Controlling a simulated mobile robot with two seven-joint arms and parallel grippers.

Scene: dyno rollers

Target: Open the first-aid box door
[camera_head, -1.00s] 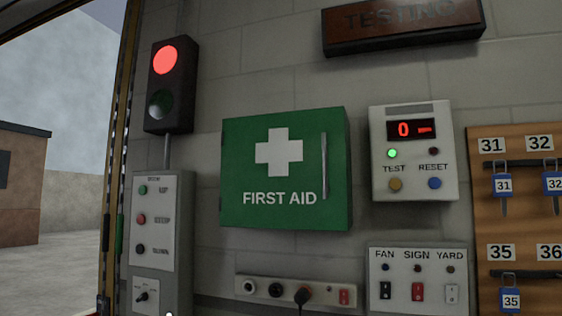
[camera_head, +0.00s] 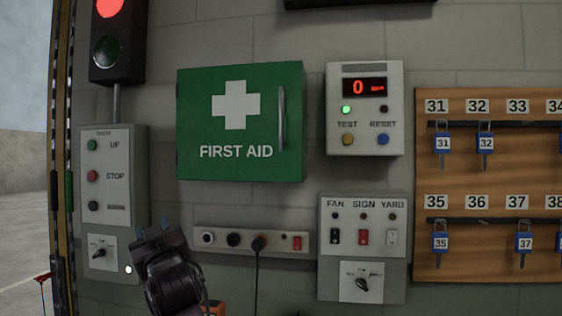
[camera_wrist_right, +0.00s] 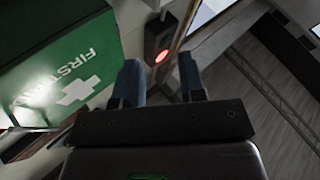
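The green first-aid box (camera_head: 205,115) hangs on the block wall in the head view, with a white cross and lettering. Its door is shut, and a grey vertical handle (camera_head: 282,118) is on the door's right side. My right gripper (camera_head: 157,236) is below and left of the box, apart from it. In the right wrist view the gripper (camera_wrist_right: 160,80) has its two blue fingers spread with nothing between them. The box (camera_wrist_right: 60,50) also shows there at upper left, upside down. My left gripper is not in view.
A door control panel (camera_head: 113,165) and traffic light (camera_head: 117,45) stand left of the box. A power strip (camera_head: 272,240) with a plugged cord is below. A tester (camera_head: 364,110), a switch panel (camera_head: 362,215) and a key board (camera_head: 470,185) are to the right.

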